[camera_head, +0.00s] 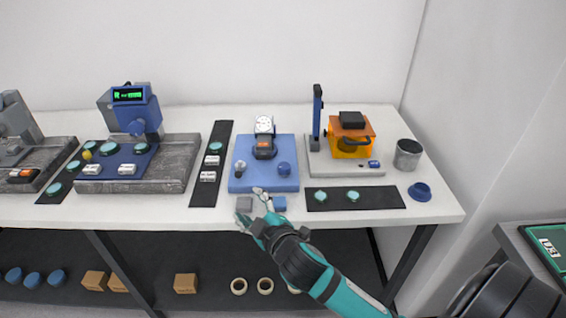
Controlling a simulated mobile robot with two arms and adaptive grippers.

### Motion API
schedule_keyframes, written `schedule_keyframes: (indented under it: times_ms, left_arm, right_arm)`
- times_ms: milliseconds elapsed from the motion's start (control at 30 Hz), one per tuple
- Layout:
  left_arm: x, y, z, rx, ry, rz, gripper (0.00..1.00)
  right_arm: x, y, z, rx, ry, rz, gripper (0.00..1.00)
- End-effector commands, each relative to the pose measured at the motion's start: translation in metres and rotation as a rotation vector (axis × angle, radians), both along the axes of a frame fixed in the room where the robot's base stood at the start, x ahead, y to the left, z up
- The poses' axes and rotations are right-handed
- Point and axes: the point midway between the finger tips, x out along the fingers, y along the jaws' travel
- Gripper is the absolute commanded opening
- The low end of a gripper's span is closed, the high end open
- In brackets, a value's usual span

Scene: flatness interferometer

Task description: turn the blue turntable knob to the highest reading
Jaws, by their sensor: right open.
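A blue round knob (284,169) sits at the front right of a blue plate (262,184) in the middle of the table. A white round dial (264,126) stands at the back of this plate, above a dark block with an orange face (264,147). The dial's reading is too small to make out. My right gripper (253,204) is open and empty at the table's front edge, just in front of the plate and left of the knob, apart from it. My left gripper is not in view.
A blue device with a green display (130,95) stands left. An orange box (349,144), a grey cup (407,154) and a blue cap (420,191) are right.

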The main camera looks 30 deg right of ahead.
Motion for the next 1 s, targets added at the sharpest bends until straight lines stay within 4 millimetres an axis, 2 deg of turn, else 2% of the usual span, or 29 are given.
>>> schedule_keyframes:
  times_ms: [100, 267, 433, 533, 633, 667, 767, 867, 900, 1000]
  left_arm:
    - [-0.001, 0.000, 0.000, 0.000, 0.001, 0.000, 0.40]
    - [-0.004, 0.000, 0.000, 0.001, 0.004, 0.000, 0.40]
    - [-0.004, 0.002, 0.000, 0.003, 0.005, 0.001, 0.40]
    - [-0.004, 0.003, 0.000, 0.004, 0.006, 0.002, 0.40]
    - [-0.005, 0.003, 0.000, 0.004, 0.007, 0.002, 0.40]
    - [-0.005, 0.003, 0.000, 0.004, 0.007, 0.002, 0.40]
    - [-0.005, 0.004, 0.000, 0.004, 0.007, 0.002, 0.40]
    - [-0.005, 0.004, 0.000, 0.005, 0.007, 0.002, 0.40]
    - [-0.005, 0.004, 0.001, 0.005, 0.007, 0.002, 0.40]
    - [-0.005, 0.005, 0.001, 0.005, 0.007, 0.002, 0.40]
  right_arm:
    - [0.024, 0.009, 0.037, -0.116, -0.151, 0.080, 0.58]
    - [0.050, 0.029, 0.092, -0.321, -0.382, 0.218, 0.58]
    - [0.067, 0.068, 0.156, -0.681, -0.695, 0.451, 0.58]
    - [0.068, 0.091, 0.178, -0.996, -0.880, 0.660, 0.58]
    - [0.069, 0.094, 0.174, -1.329, -0.987, 0.894, 0.58]
    - [0.070, 0.089, 0.170, -1.427, -0.999, 0.969, 0.58]
    - [0.076, 0.050, 0.153, -1.737, -0.961, 1.229, 0.58]
    - [0.079, -0.018, 0.142, -1.980, -0.806, 1.491, 0.58]
    - [0.077, -0.049, 0.141, -2.045, -0.721, 1.589, 0.58]
    - [0.066, -0.120, 0.146, -2.136, -0.503, 1.789, 0.58]
